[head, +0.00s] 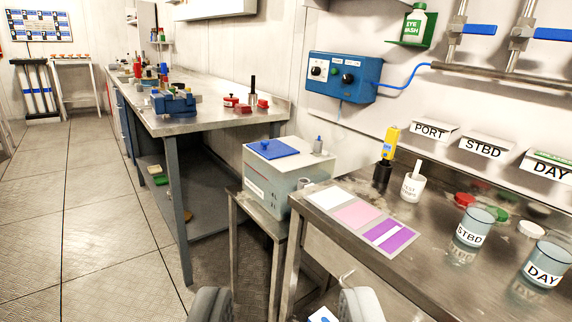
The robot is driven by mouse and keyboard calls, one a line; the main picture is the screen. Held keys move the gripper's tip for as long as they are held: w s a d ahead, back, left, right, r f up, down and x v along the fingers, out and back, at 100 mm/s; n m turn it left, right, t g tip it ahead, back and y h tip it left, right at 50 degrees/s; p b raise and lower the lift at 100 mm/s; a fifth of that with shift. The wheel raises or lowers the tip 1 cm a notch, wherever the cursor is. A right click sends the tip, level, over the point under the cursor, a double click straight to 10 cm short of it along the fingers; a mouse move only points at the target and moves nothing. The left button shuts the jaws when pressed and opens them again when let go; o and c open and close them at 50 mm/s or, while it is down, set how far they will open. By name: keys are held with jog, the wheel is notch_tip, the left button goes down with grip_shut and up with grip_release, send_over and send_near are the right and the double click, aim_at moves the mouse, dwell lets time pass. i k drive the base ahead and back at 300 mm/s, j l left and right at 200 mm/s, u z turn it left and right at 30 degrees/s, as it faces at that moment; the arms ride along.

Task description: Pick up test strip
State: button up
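A white cup (411,188) with small lettering that may read "TEST" stands on the steel bench at the right. A thin pale strip (417,168) sticks up out of it. A second thin white strip (388,235) shows on the purple card (402,237); I cannot tell whether it lies loose or is printed. My gripper (286,304) is at the bottom edge, its two grey fingers wide apart. It is open, with nothing seen held, and well short of the cup and the card.
A yellow meter (390,142) stands in a black holder left of the cup. Beakers marked STBD (471,236) and DAY (545,264) stand to the right. A lidded box (270,187) is on a low stand left of the bench. Floor at left is clear.

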aim_at(419, 162)
jog(key=i+z, duration=0.35)
jog(key=i+l+z, duration=0.1)
jog(key=z, duration=0.3)
